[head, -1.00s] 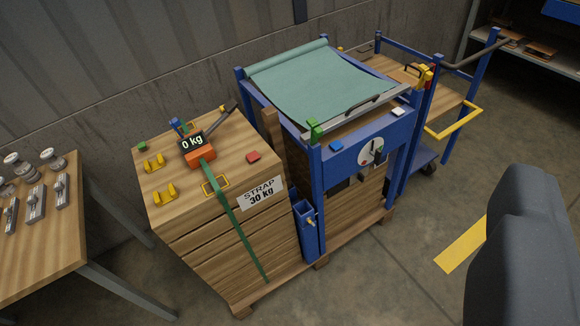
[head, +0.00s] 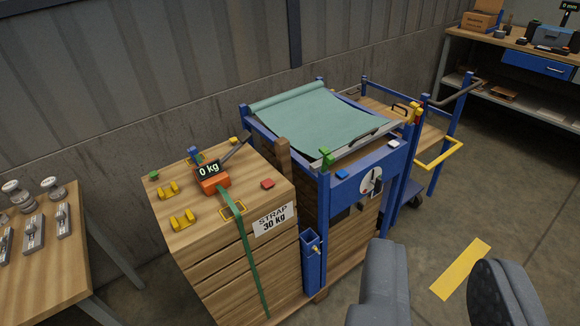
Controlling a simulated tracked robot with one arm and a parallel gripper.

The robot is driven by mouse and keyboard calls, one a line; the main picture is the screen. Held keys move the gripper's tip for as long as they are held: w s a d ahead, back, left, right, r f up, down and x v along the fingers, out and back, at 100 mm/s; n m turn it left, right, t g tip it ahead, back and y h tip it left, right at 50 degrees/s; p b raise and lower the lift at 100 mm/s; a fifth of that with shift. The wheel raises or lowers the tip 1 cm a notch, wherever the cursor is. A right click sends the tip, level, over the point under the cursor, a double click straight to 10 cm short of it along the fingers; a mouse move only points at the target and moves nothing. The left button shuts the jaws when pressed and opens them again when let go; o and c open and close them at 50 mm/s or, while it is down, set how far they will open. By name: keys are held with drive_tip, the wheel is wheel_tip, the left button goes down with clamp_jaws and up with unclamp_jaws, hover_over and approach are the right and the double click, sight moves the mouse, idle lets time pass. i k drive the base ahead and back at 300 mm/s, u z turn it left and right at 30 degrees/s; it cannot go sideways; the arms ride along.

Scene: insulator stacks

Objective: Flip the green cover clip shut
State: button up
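The green cover clip (head: 326,157) stands up at the near left corner of the blue frame, on top of its post and beside the teal cover. The teal cover sheet (head: 325,118) lies over the top of the frame, with a grey bar (head: 345,148) along its near edge. The clip looks upright, not folded over the bar. My gripper (head: 440,290) shows as two dark grey fingers at the lower right, spread apart with only floor seen between them. It is open, empty and well apart from the clip.
A wooden crate (head: 225,255) with a green strap (head: 250,260), a "0 kg" tensioner (head: 212,179) and yellow brackets stands left of the frame. A blue trolley (head: 437,140) is behind right. Open floor with a yellow stripe (head: 460,268) lies right. A tool table (head: 45,255) is far left.

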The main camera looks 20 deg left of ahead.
sight(328, 160)
drive_tip(key=u, duration=0.3)
drive_tip(key=i, duration=1)
drive_tip(key=z, duration=0.3)
drive_tip(key=k, duration=0.8)
drive_tip(key=u, duration=0.5)
drive_tip(key=i, duration=1)
drive_tip(key=z, duration=0.05)
